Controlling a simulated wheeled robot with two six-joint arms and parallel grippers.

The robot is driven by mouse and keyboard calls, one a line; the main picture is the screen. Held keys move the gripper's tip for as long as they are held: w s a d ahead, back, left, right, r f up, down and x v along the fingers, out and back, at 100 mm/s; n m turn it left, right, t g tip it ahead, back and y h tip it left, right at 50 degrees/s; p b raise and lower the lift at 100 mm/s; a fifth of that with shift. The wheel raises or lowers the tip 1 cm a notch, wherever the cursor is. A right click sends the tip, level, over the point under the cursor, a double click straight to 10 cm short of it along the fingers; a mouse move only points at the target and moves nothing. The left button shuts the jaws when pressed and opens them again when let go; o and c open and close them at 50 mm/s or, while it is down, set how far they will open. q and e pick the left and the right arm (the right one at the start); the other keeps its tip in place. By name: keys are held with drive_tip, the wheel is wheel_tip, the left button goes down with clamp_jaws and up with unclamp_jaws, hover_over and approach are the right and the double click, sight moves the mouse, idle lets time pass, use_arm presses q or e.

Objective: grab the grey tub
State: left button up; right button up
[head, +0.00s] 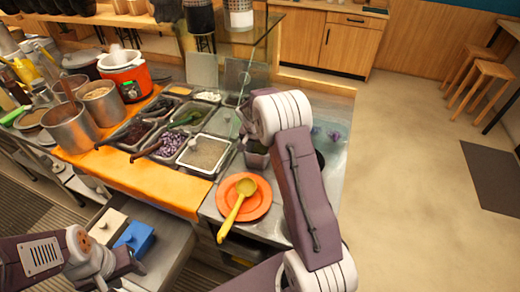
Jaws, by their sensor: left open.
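A small grey tub (257,158) stands on the counter behind the orange plate, partly hidden by my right arm. I cannot tell whether anything is in it. My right gripper (246,126) is just above and behind it, mostly hidden by my own arm, so its fingers are unclear. My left gripper (122,270) is open and empty at the lower left, by the open drawer and well away from the tub.
An orange plate (262,206) holds a yellow ladle (236,212). Topping trays (206,154) and metal pots (72,128) fill the counter to the left. The drawer holds a blue box (135,238) and a cream box (108,227).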

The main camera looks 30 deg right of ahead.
sight(262, 154)
drive_tip(key=shift+x, duration=0.95)
drive_tip(key=shift+r, duration=0.2)
drive_tip(key=c, duration=1.5)
drive_tip(key=shift+c, duration=0.2)
drive_tip(key=shift+r, duration=0.3)
drive_tip(key=r, duration=0.2)
drive_tip(key=s+r, duration=0.1)
drive_tip(key=r, duration=0.1)
drive_tip(key=s+r+b, duration=0.1)
drive_tip(key=s+r, duration=0.5)
drive_tip(key=s, duration=0.4)
drive_tip(key=shift+s, duration=0.4)
